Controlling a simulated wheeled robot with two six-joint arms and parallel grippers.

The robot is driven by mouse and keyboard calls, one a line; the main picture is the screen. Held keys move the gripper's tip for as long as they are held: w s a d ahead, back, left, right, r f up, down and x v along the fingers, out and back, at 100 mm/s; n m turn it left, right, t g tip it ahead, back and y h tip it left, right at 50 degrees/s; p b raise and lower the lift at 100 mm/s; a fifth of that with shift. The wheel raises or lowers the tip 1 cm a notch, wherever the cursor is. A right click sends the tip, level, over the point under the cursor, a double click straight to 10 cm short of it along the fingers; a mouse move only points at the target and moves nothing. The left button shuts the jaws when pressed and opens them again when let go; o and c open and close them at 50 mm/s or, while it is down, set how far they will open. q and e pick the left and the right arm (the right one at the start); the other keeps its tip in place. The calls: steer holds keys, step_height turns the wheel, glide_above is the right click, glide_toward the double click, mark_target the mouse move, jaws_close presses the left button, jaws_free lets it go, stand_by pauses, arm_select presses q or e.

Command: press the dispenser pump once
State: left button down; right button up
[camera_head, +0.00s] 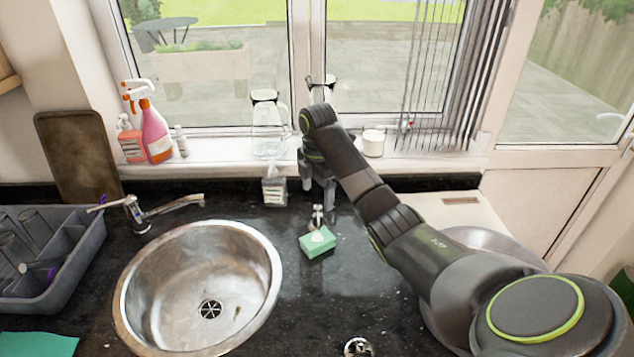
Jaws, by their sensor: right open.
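A small clear bottle with a white label (274,192) stands upright on the dark counter behind the sink and looks like the dispenser. Its top is small and hard to make out. My right gripper (318,190) points down just right of this bottle, open, with its fingers apart and nothing seen between them. I see a gap between the gripper and the bottle, but cannot tell the depth. A small chrome fitting (317,216) shows below the gripper, right behind a green sponge (317,242); I cannot tell if it is a pump. My left gripper is out of view.
A round steel sink (150,300) and a tap (138,212) lie to the left, with a grey dish rack (75,255) beyond. Spray bottles (156,135), a glass jar (269,135) and a white candle (373,143) stand on the sill. Counter is bare around the sponge.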

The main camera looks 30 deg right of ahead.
steer(key=b, duration=0.5)
glide_above(318, 238)
step_height(318, 238, down, 6)
step_height(318, 238, down, 10)
steer(key=p, duration=0.2)
steer(key=shift+w+p, duration=0.1)
steer(key=shift+p, duration=0.3)
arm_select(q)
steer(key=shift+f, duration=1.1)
arm_select(e)
steer(key=shift+f, duration=0.7)
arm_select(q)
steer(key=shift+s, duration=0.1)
